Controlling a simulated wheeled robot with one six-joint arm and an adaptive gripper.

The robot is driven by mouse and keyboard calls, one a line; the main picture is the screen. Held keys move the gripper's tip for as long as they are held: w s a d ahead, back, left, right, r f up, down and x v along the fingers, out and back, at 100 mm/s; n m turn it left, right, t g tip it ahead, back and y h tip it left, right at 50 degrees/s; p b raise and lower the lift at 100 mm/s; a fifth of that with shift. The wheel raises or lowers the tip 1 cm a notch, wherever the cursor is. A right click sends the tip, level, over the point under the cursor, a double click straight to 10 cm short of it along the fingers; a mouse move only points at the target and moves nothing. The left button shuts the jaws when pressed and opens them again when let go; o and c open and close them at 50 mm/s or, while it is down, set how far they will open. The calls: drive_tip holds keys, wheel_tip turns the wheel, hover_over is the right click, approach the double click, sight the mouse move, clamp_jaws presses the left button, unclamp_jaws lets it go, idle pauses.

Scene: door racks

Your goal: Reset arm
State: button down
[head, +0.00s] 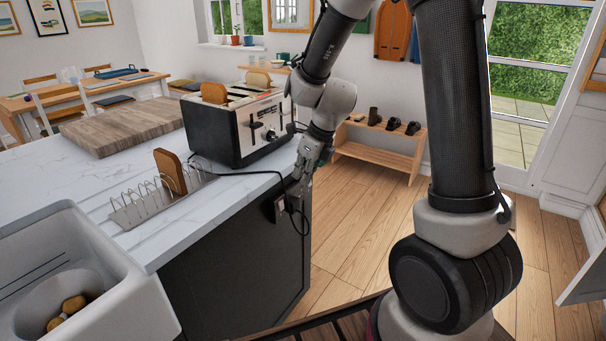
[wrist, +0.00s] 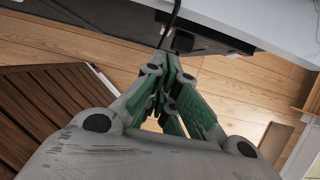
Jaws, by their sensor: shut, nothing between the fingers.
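My gripper (head: 298,184) hangs at the right end of the island counter, in front of its dark side panel. The wrist view shows its green-lined fingers (wrist: 172,62) close together with nothing between them. The fingertips are near a black socket (head: 276,208) on the panel, where a black cable (head: 293,205) hangs. In the wrist view the cable (wrist: 174,18) runs close ahead of the fingertips. I cannot tell whether the fingers touch the cable or socket.
A toaster (head: 235,122) with bread in it stands on the counter, left of my gripper. A toast rack (head: 150,205) holds one slice (head: 170,172). A sink (head: 80,265) is at the lower left. A low shoe bench (head: 380,148) stands behind. The floor (head: 345,225) right of the counter is clear.

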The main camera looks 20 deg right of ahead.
idle(0.3)
drive_tip(key=s+d+r+n, duration=0.3)
drive_tip(key=s+r+n, duration=0.2)
drive_tip(key=s+n, duration=0.3)
drive_tip(key=s+d+r+n+h, duration=0.1)
drive_tip(key=s+d+r+n, duration=0.3)
drive_tip(key=s+n, duration=0.5)
drive_tip(key=s+d+r+n+h, duration=0.1)
drive_tip(key=s+d+r+n, duration=0.3)
drive_tip(key=s+r+n, duration=0.4)
drive_tip(key=shift+s+r+n+t, duration=0.15)
drive_tip(key=shift+s+n+t, duration=0.25)
drive_tip(key=shift+n, duration=1.5)
